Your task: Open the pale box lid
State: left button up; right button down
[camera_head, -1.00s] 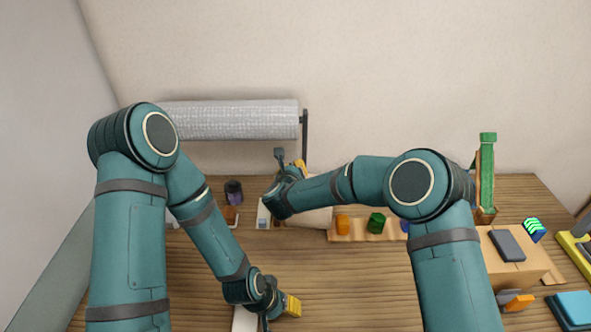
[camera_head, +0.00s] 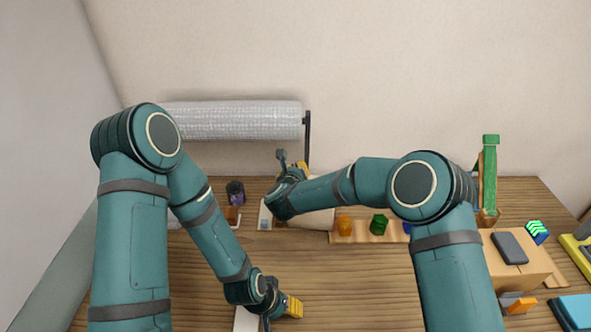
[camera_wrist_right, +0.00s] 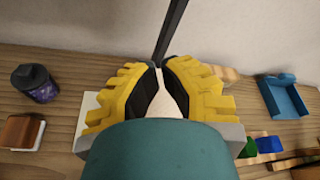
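A pale box (camera_head: 318,220) stands at the back of the table, mostly hidden behind my right forearm and hand. My right gripper (camera_head: 303,167) is at the box. In the right wrist view its yellow fingers (camera_wrist_right: 161,72) point away with their tips close together. A pale wedge shows between the dark finger pads; I cannot tell whether it is gripped or lies behind them. The lid's edge cannot be made out. My left gripper (camera_head: 295,307) is low over the front of the table, beside a white object (camera_head: 246,318); its finger gap is not clear.
A dark cup (camera_head: 235,192) and a brown block (camera_head: 231,215) stand left of the box. A wooden strip with coloured pieces (camera_head: 352,237) lies to its right. A cardboard box (camera_head: 520,268) with a dark slab is further right. A roll (camera_head: 230,121) hangs behind. The middle table is bare.

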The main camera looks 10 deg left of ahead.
jog(key=v, duration=1.2)
